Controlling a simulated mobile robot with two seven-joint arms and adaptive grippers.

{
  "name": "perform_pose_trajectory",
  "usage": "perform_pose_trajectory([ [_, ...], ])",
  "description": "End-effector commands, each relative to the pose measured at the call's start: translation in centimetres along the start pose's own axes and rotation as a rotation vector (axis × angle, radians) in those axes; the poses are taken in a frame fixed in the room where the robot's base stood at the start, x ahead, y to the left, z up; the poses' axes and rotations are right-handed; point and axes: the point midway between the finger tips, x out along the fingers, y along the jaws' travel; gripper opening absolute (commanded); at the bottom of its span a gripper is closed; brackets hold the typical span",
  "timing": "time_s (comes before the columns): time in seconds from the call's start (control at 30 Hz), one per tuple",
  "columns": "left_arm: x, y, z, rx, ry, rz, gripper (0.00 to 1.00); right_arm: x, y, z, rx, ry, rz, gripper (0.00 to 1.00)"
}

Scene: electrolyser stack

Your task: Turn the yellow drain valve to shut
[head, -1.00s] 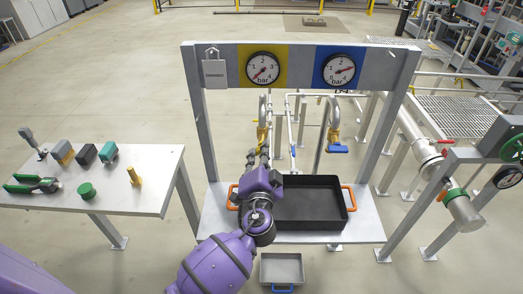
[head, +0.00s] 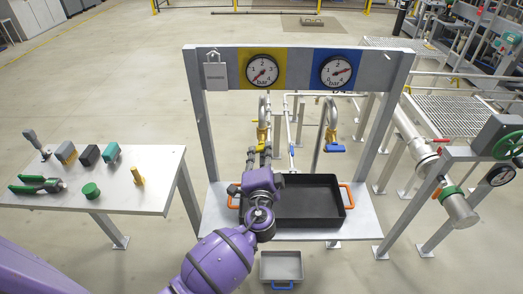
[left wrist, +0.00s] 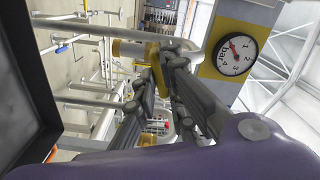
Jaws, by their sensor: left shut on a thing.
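The yellow drain valve (head: 262,134) is on the left pipe under the yellow gauge panel. Its yellow parts also show in the left wrist view (left wrist: 128,48), beside the grey pipe. My left gripper (head: 259,150) reaches up to it from below, and its dark fingers are shut on the yellow valve. In the left wrist view the fingers (left wrist: 157,75) hide much of the valve, so the handle's exact angle cannot be told. My right gripper is not in view.
A black tray (head: 345,222) with orange handles stands on the bench just below my left wrist. A blue valve (head: 334,148) is on the right pipe. The gauge frame's left post (head: 204,140) stands close to my arm. A table (head: 155,165) with tools is at left.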

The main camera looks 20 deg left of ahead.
Motion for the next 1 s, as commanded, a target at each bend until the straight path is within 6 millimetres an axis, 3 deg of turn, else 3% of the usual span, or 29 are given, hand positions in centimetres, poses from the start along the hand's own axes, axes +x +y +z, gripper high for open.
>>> perform_pose_trajectory([
  [0.77,0.0,0.0,0.0,0.367,-0.001,0.001,0.0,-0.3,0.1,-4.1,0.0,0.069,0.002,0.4],
  [0.8,0.0,0.1,0.1,0.373,-0.001,0.002,0.13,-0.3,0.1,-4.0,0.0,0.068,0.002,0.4],
  [1.0,-0.1,0.1,0.1,0.369,-0.001,0.003,0.34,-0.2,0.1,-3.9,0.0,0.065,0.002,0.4],
])
